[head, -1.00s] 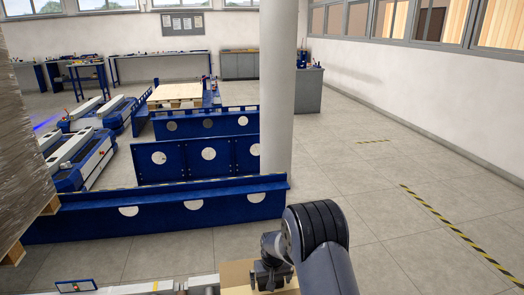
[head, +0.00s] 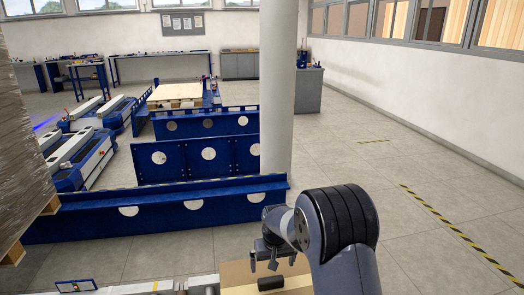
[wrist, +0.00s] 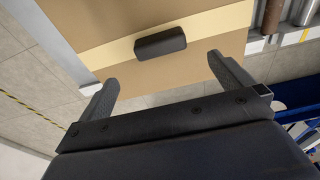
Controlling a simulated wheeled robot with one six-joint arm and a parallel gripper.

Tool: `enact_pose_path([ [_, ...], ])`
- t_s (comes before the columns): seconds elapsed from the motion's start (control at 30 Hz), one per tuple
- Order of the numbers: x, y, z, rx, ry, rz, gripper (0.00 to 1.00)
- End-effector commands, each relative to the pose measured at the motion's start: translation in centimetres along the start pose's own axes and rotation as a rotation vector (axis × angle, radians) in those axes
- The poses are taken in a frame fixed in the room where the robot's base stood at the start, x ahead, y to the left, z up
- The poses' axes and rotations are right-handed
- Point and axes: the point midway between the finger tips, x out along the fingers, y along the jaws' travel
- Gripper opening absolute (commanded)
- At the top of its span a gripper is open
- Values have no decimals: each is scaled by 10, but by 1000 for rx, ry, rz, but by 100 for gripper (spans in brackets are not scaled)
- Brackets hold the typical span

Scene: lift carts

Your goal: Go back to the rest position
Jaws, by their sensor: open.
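My gripper (head: 262,267) is at the bottom middle of the head view, above a cardboard box (head: 239,270). In the wrist view my gripper (wrist: 165,85) has its two fingers spread apart with nothing between them. A small black block (head: 270,283) lies on the box top. It also shows in the wrist view (wrist: 160,43), lying across a pale tape strip (wrist: 110,52), beyond the fingertips and apart from them. My arm hides part of the box in the head view.
Blue lift-cart frames (head: 160,208) lie ahead and left. A wrapped pallet load (head: 25,140) is at the left edge. Open tiled floor (head: 420,215) lies to the right, with yellow-black floor tape (head: 440,217).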

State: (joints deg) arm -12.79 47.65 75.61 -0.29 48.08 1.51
Motion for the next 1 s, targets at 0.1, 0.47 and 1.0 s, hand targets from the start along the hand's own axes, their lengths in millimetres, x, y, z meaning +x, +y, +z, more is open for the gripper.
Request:
enact_pose_path([
  [0.1, 25, 0, 2, 0, -6, 0, 100],
  [0.47, 95, 0, 1, 0, -5, 0, 100],
  [1.0, 99, 0, 49, 0, -2, 0, 100],
])
